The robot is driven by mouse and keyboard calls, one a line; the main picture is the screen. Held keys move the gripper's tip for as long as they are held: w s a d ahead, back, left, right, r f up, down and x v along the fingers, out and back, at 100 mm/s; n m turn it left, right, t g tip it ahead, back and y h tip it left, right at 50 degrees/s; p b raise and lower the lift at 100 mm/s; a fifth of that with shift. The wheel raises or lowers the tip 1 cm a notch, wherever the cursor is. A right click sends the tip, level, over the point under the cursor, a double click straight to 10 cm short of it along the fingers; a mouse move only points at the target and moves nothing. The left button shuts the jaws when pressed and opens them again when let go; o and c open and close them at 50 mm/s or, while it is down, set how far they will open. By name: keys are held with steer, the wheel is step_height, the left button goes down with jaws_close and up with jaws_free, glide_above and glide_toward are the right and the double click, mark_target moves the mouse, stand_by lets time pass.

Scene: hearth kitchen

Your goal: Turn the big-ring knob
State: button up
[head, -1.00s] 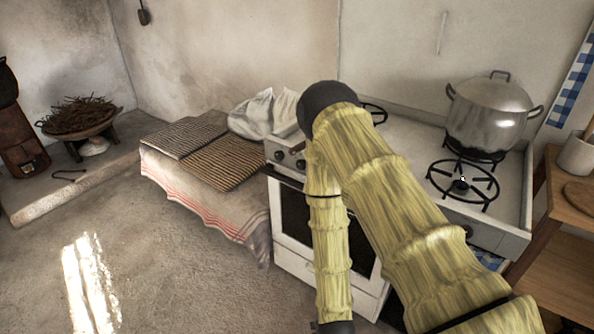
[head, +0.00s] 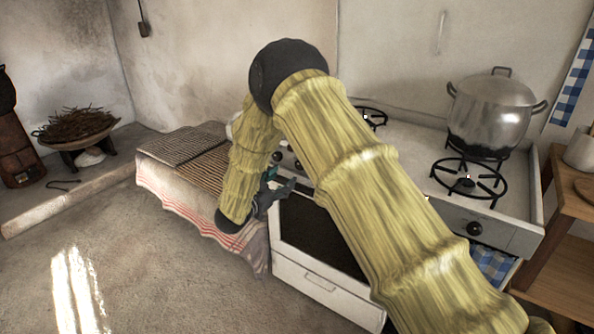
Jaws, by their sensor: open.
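The white stove (head: 335,290) stands at centre right with control knobs along its front panel. Two dark knobs (head: 277,157) show at the left end of the panel, between my arm links. Another dark knob (head: 474,228) shows at the right end. My arm hides the panel between them. I cannot tell which one is the big-ring knob. My gripper (head: 279,190) is dark and small in view, open, in front of the stove's upper left corner, a little below the left knobs. I see nothing in it, and its fingertips appear apart from the knobs.
A steel pot (head: 492,112) sits on the back right burner. The front right burner (head: 466,183) is bare. A cloth-covered bench (head: 180,200) with woven mats adjoins the stove's left. A wooden shelf (head: 570,215) stands at right.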

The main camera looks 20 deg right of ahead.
steer(key=x, duration=0.9)
steer(key=c, duration=1)
